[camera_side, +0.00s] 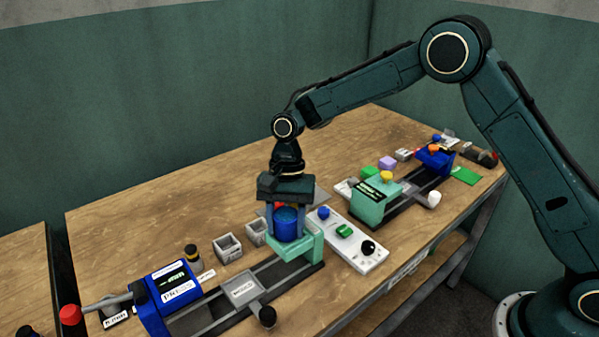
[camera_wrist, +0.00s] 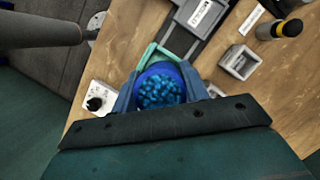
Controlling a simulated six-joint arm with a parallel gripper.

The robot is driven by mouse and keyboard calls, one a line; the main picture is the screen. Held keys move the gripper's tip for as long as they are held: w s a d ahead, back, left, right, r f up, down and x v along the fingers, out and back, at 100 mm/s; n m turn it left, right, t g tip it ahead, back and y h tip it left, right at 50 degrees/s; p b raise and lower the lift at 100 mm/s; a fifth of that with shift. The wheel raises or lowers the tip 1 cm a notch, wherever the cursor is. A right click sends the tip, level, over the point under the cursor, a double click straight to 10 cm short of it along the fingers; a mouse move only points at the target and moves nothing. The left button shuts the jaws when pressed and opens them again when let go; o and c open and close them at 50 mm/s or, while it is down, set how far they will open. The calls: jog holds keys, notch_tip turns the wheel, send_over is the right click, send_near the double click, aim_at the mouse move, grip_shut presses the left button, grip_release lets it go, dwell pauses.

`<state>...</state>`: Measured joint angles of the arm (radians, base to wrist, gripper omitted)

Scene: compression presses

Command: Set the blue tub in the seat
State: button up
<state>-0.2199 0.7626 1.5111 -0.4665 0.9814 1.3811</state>
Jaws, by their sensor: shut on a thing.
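The blue tub (camera_side: 288,228) is full of small blue pieces and stands upright between the fingers of my gripper (camera_side: 287,215). The wrist view shows the tub (camera_wrist: 160,84) from above, with my gripper (camera_wrist: 160,95) shut on its two sides. The tub is at the mint-green end bracket (camera_side: 306,250) of the near press, which looks like the seat. The bracket's rim (camera_wrist: 150,52) shows beyond the tub in the wrist view. The tub and fingers hide its inside, so I cannot tell whether the tub touches its floor.
The near press has a blue head (camera_side: 173,292) and a grey labelled plate (camera_side: 243,289) on its rails. Small grey open boxes (camera_side: 228,247) stand left of the tub. A white control panel (camera_side: 350,240) lies close on the right. A second press with a green head (camera_side: 371,200) stands farther back.

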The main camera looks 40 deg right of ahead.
jog(key=shift+f, duration=0.2)
jog(key=o, duration=1.1)
jog(key=shift+r, duration=0.1)
jog(key=v, duration=1.3)
jog(key=shift+w+r, duration=0.1)
jog(key=shift+r, duration=0.05)
jog(key=shift+d+r, duration=0.1)
jog(key=shift+r, duration=0.05)
